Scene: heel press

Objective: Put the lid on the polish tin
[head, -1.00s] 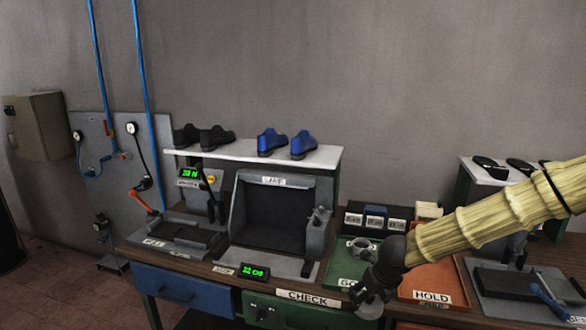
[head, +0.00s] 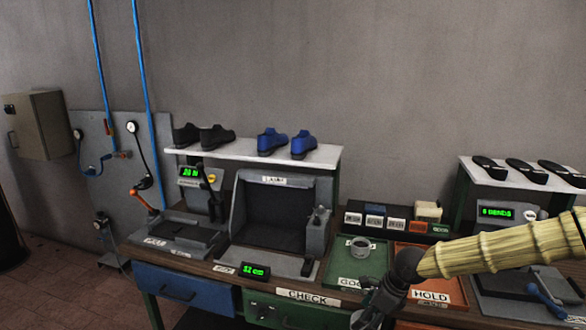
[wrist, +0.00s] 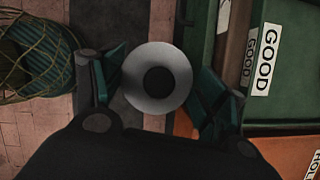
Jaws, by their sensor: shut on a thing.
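The polish tin (head: 361,247) is a small round grey tin standing in the green GOOD tray (head: 349,268). My gripper (head: 366,317) is low at the front edge of the bench, below and in front of the tin in the head view. In the wrist view, my gripper is shut on a round silver disc with a dark centre, which looks like the lid (wrist: 138,83). The lid sits between the two green-padded fingers, apart from the tin. The tin does not clearly show in the wrist view.
The orange HOLD tray (head: 450,290) is right of the green tray, partly behind my arm. Small labelled boxes (head: 375,220) stand behind the trays. A grey press cabinet (head: 272,215) is to the left. Floor shows beneath my gripper in the wrist view.

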